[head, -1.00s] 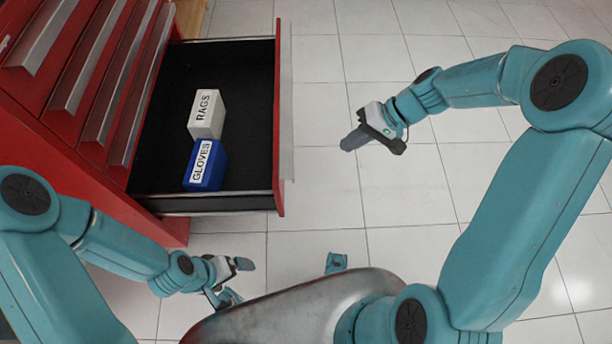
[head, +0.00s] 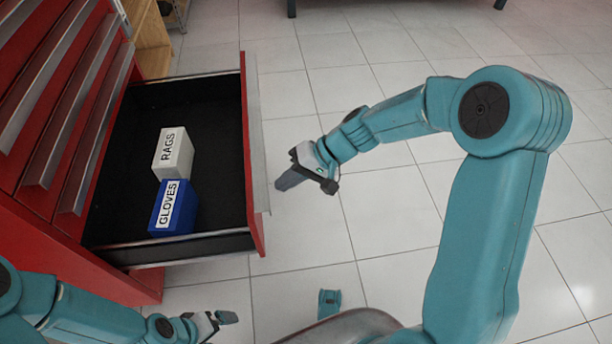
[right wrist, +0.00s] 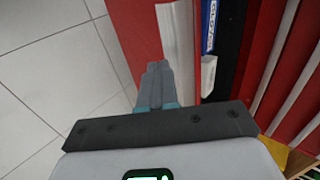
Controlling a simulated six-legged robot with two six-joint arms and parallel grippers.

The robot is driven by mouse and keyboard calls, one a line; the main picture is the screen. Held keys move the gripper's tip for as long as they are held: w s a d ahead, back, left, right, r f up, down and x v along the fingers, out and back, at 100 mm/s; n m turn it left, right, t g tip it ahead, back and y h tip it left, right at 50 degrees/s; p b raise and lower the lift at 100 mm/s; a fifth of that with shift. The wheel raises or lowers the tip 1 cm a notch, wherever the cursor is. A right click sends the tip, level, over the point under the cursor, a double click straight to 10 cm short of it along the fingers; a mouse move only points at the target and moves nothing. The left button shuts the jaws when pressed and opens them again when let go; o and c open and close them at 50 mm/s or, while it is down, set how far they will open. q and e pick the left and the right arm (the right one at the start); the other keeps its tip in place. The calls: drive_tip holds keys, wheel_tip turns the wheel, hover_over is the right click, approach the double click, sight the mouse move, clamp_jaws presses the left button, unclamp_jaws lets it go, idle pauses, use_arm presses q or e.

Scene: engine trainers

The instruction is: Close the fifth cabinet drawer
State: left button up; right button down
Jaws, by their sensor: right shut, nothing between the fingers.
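The open drawer (head: 120,240) is pulled far out of the red cabinet (head: 30,225) at the left of the head view. Its red front (head: 249,150) has a pale metal handle strip (head: 258,140) on the outside. Inside lie a white RAGS box (head: 174,152) and a blue GLOVES box (head: 175,207). My right gripper (head: 284,181) is shut and empty, just outside the drawer front. In the right wrist view, its fingers (right wrist: 157,82) point at the handle strip (right wrist: 178,45); contact is unclear.
The cabinet's other drawers, with long metal handles (head: 70,110), look shut. A wooden piece of furniture (head: 148,40) stands behind the cabinet. Tiled floor (head: 340,80) is clear to the right of the drawer.

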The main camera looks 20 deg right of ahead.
use_arm(q)
drive_tip(key=shift+f, duration=0.15)
use_arm(e)
drive_tip(key=shift+w+a, duration=0.2)
drive_tip(key=shift+a, duration=0.35)
drive_tip(key=shift+a, duration=0.1)
